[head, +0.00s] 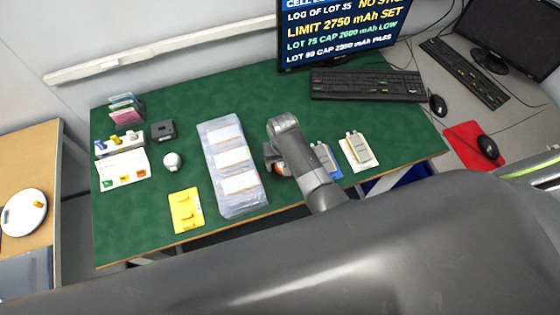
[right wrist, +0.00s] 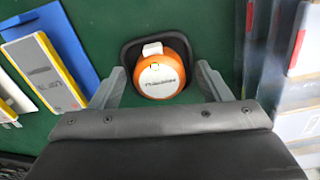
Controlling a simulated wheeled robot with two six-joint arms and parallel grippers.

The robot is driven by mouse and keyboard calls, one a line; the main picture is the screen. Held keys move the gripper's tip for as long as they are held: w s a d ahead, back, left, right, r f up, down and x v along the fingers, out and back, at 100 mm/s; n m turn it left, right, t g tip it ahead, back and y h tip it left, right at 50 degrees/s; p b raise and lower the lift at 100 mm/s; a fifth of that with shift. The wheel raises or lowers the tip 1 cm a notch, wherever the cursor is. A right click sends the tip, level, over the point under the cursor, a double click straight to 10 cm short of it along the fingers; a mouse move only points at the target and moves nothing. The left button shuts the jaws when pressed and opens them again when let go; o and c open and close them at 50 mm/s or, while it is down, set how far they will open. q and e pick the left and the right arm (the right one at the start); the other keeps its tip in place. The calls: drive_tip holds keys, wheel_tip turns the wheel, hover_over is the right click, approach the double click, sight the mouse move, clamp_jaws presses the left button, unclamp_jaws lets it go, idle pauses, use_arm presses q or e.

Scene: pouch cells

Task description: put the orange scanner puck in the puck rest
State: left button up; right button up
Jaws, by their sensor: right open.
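The orange scanner puck (right wrist: 163,80) has a white top with dark lettering and a small white tab. In the right wrist view it lies within the outline of the black, rounded puck rest (right wrist: 129,50), whose rim shows around its far side. I cannot tell how deep it sits. My right gripper (right wrist: 160,72) is open, with one finger on each side of the puck and a gap visible to both. In the head view a bit of the orange puck (head: 281,169) shows beside my right wrist, which hides most of it. My left gripper is not in view.
A clear-wrapped tray of cells (head: 212,142) lies left of my right arm. A blue tray (head: 335,172) and a white pad (head: 346,153) with cells lie to the right. A yellow tray (head: 184,222) is near the front edge. Green mat is free between them.

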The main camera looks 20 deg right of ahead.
sight(283, 163)
wheel_tip(283, 163, up, 3)
drive_tip(key=p, duration=0.3)
drive_tip(key=shift+w+r, duration=0.1)
drive_tip(key=shift+r, duration=0.1)
wheel_tip(283, 163, up, 9)
drive_tip(key=shift+a, duration=0.25)
drive_tip(key=shift+f, duration=0.1)
